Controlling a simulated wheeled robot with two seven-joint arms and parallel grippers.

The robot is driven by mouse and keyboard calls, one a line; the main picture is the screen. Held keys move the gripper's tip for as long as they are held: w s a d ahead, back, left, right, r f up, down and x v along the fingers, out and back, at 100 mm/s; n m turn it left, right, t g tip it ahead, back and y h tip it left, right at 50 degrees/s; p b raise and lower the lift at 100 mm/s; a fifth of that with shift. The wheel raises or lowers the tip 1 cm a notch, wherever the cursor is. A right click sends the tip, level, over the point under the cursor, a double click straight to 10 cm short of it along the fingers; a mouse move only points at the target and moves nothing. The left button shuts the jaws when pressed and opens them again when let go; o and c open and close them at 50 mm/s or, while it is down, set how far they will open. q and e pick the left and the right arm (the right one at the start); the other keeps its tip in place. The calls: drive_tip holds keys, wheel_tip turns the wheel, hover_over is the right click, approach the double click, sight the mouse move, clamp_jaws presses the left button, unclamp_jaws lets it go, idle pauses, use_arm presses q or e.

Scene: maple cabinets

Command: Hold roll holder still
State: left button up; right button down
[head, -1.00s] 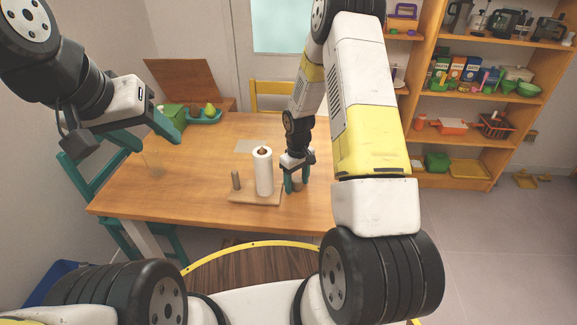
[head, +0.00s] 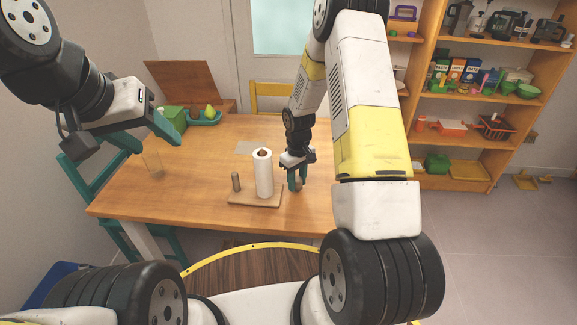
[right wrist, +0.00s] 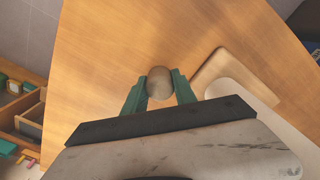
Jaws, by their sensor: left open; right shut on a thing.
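The roll holder's wooden base (head: 243,200) lies flat near the table's front edge, with a short peg (head: 236,182) at its left. A white paper roll (head: 264,175) stands upright on it. In the right wrist view the base (right wrist: 235,62) is right of my fingers, apart from them. My right gripper (head: 297,181) is just right of the holder, pointing down. In the right wrist view, my right gripper (right wrist: 159,88) is shut on a round brownish thing (right wrist: 160,82). My left gripper (head: 148,133) is open and empty above the table's left side.
A green box (head: 174,117) and a teal tray with a pear (head: 206,115) are at the back left. A flat mat (head: 246,147) lies behind the roll. The table's middle left is clear.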

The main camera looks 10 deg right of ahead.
wheel_tip(320, 180, up, 3)
drive_tip(key=shift+f, duration=0.15)
drive_tip(key=s+a, duration=0.2)
drive_tip(key=s, duration=0.2)
drive_tip(key=s+a, duration=0.2)
drive_tip(key=s, duration=0.3)
drive_tip(key=s+a+r, duration=0.1)
drive_tip(key=s+a, duration=0.2)
drive_tip(key=s, duration=0.2)
drive_tip(key=shift+s, duration=0.25)
